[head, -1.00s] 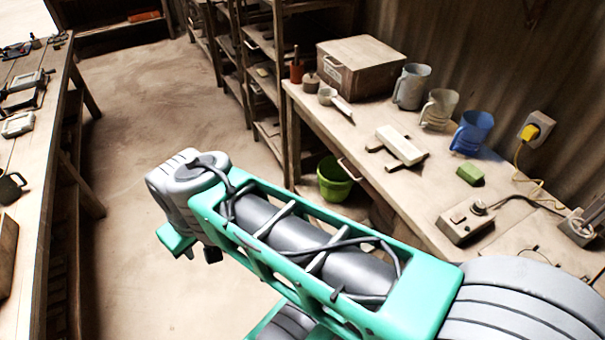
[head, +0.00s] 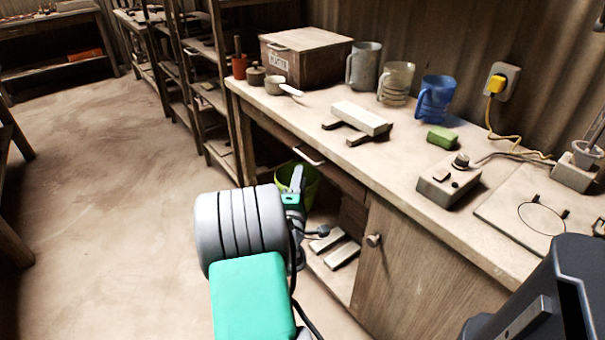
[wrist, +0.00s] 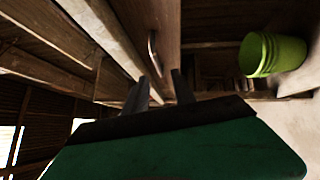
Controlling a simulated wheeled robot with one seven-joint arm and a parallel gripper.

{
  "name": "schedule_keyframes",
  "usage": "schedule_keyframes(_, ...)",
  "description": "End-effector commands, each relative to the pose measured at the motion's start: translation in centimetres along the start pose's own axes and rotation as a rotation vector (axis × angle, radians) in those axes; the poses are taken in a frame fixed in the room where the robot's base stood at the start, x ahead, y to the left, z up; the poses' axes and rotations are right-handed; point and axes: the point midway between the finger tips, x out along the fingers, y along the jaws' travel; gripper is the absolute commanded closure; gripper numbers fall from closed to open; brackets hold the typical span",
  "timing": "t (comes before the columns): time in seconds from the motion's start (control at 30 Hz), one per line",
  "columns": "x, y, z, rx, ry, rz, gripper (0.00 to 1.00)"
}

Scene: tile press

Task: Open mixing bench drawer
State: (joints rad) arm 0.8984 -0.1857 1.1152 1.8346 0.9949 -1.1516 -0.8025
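The mixing bench (head: 385,155) runs along the right wall in the head view. Its drawer has a wooden front (head: 343,180) below the benchtop, which looks flush with the bench, and a pale bar handle (head: 308,157). In the wrist view the drawer front (wrist: 168,25) and its handle (wrist: 153,55) are ahead of my gripper (wrist: 160,92). Its two fingers stand apart with nothing between them, short of the handle. In the head view my gripper (head: 297,180) is just below and left of the handle, partly hidden by my wrist.
A green bucket (head: 310,188) stands under the bench; it also shows in the wrist view (wrist: 272,55). A cupboard door with a round knob (head: 374,240) is right of it. Mugs, a box (head: 305,55) and other items stand on the benchtop. Floor at left is clear.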

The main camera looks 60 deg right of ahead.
Motion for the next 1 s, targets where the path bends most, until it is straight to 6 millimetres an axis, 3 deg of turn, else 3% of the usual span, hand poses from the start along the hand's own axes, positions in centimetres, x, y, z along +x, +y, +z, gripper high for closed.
schedule_keyframes(0.5,7.1,0.5,0.0,0.006,0.000,0.000,0.68)
schedule_keyframes(0.83,7.6,0.3,-0.1,0.007,0.001,0.001,0.69)
schedule_keyframes(1.0,7.6,0.3,-0.1,0.007,0.001,0.001,0.83)
